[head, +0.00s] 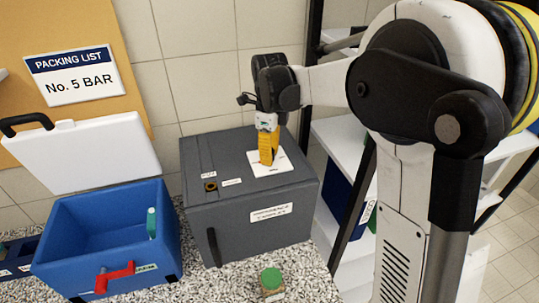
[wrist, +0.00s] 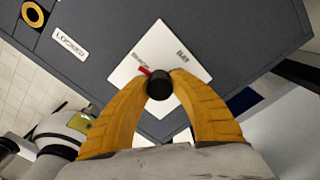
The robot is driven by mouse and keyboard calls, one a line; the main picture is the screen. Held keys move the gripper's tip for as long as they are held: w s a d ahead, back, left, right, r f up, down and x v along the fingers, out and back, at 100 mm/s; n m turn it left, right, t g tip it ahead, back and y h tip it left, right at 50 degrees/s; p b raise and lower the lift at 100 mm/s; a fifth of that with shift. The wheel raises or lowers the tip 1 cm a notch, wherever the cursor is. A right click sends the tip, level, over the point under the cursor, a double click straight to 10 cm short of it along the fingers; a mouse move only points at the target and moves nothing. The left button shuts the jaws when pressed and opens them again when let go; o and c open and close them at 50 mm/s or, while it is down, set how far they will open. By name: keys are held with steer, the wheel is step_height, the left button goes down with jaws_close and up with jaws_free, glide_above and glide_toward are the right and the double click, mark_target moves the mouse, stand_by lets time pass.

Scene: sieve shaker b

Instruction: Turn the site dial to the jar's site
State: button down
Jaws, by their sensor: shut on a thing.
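The site dial is a black knob (wrist: 159,86) on a white plate (wrist: 160,55) atop the grey cabinet (head: 250,228). In the wrist view its red pointer (wrist: 145,71) points up-left, toward a small label too blurred to read surely; another label beside it reads "BAY". My gripper (wrist: 159,88) has its yellow fingers shut on the knob, one on each side. In the head view my gripper (head: 268,158) points down at the plate and hides the knob. A jar (head: 271,285) with a green lid stands on the counter in front; its label is unreadable.
A blue cool box (head: 105,230) with a red latch stands open at left, its white lid raised. A packing list sign (head: 73,75) reading "No. 5 BAR" hangs behind. A round socket (head: 210,186) is on the cabinet top. Shelves stand at right.

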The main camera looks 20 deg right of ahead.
steer(key=shift+m, duration=1.1)
steer(key=c, duration=1.1)
jaws_free()
step_height(320, 180, up, 12)
